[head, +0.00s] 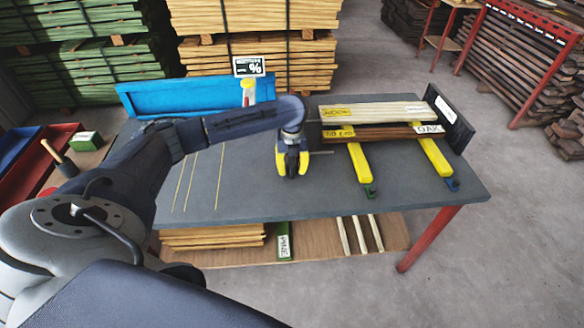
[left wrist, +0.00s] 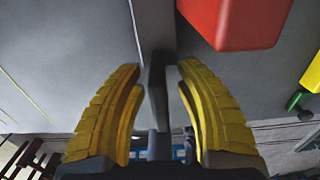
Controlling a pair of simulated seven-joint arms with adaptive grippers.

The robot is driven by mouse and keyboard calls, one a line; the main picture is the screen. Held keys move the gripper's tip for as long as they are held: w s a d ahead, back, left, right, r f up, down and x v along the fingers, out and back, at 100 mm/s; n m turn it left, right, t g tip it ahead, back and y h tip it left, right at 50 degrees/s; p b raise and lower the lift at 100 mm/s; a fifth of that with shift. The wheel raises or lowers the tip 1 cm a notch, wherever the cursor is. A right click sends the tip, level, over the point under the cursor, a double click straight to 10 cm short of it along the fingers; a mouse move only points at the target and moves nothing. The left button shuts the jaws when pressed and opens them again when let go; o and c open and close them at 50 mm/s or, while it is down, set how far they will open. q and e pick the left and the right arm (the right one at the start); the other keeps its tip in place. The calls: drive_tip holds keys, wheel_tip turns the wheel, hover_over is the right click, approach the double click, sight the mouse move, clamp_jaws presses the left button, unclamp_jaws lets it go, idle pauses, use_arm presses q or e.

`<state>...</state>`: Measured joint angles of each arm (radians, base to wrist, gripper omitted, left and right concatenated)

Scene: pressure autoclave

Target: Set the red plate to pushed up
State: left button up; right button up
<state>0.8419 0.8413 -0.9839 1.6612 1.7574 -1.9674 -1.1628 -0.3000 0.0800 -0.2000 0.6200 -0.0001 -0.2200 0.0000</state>
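A red block-like piece (left wrist: 235,20) with a flat face shows at the upper right of the left wrist view; it may be the red plate. I cannot make out a red plate on the table in the head view. My left gripper (head: 292,170) is over the middle of the grey table, fingers pointing down. In the left wrist view its yellow fingers (left wrist: 160,75) are apart. A thin dark upright piece (left wrist: 157,90) shows between them, with gaps on both sides. The red piece is beyond the right finger, apart from it. My right gripper is not in view.
The grey table (head: 240,195) carries boards (head: 375,112) and yellow clamps (head: 360,160) on the right. A blue tray (head: 170,97) and a yellow-and-white bottle (head: 248,92) stand at the back. The table's front left is clear. Wood stacks (head: 255,65) stand behind.

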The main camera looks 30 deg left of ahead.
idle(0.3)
use_arm(q)
clamp_jaws()
idle(0.3)
